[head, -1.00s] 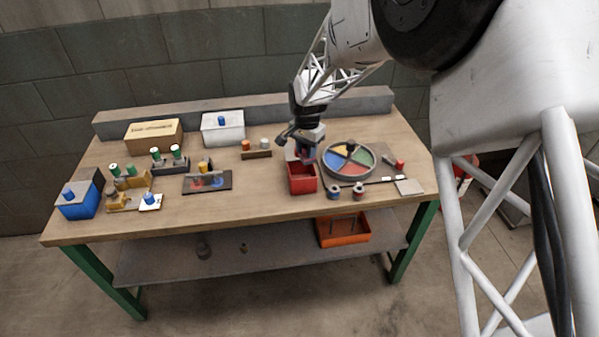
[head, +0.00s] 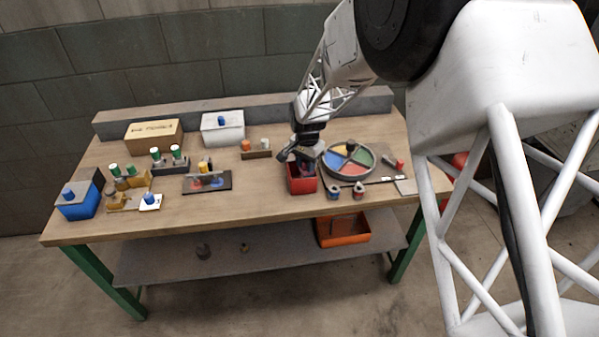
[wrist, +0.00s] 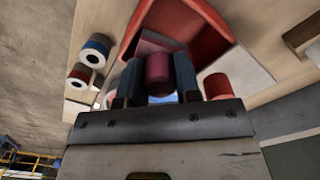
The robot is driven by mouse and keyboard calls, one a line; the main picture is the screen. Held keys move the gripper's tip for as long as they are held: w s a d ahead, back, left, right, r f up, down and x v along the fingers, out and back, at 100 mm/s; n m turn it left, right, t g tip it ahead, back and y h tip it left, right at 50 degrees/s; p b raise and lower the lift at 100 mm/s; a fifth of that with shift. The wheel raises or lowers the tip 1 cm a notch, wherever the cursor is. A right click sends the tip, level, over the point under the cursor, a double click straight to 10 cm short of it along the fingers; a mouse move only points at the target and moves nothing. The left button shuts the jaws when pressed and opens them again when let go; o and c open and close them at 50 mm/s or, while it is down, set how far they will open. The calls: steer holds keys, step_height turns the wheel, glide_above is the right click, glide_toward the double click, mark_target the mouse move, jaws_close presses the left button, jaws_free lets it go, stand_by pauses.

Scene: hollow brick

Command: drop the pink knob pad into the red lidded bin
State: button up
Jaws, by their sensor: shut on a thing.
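My gripper (head: 304,160) is shut on the pink knob pad, right at the open top of the red bin (head: 302,186). In the wrist view, the dark pink knob (wrist: 157,70) sits between the two fingers, and part of its pad (wrist: 150,42) shows beyond it against the bin's interior. The red bin (wrist: 205,25) lies beyond the fingertips with its mouth open. A pale panel (wrist: 252,66) with a red knob (wrist: 217,86) stands beside the bin's rim; I cannot tell if it is the lid. In the head view, my gripper mostly hides the pad.
A round tray with coloured sectors (head: 348,160) stands close to the bin's right. Two small cans (head: 346,192) stand at the front right. A peg block (head: 256,154) is behind left, and a dark board with knobs (head: 207,182) is left. Table is clear between board and bin.

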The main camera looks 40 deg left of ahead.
steer(key=o, duration=1)
steer(key=shift+r, duration=3.9)
